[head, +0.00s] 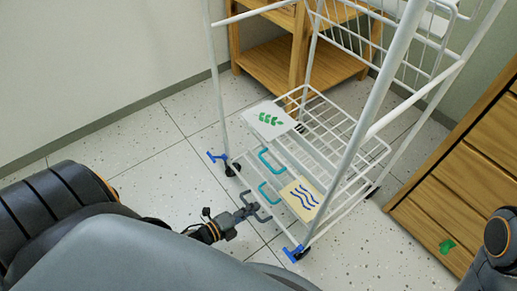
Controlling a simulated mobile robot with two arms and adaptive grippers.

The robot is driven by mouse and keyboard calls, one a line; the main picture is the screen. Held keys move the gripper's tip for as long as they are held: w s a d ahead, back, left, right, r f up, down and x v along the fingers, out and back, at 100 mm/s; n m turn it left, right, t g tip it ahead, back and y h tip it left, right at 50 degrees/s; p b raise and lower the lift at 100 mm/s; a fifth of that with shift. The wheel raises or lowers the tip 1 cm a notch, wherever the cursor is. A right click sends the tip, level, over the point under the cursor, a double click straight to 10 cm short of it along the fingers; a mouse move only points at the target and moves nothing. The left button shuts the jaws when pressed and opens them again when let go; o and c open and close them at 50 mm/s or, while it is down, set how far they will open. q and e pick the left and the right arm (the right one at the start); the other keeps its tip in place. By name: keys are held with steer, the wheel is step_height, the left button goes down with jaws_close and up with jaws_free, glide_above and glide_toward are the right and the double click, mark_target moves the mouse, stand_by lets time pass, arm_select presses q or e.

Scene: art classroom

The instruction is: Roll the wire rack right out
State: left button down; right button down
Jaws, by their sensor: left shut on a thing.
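The wire rack (390,92) is a tall white wire frame on black wheels with blue tabs, standing upright on the floor. Its low wire basket (335,122) has a white card with a green leaf sprig (268,120) and a cream card with blue waves (302,199) at its near side. My right gripper is out of view.
A wooden shelf unit (268,66) stands close behind the rack. A wooden drawer cabinet (470,170) with a green mark is close on the right. Pale speckled floor (150,135) is open to the left, up to the wall.

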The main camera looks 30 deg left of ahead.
arm_select(q)
steer(key=shift+f+v, duration=0.25)
steer(key=shift+v, duration=0.9)
steer(key=shift+s, duration=0.2)
steer(key=c, duration=1.6)
jaws_free()
steer(key=shift+o, duration=0.8)
steer(key=v, duration=1.2)
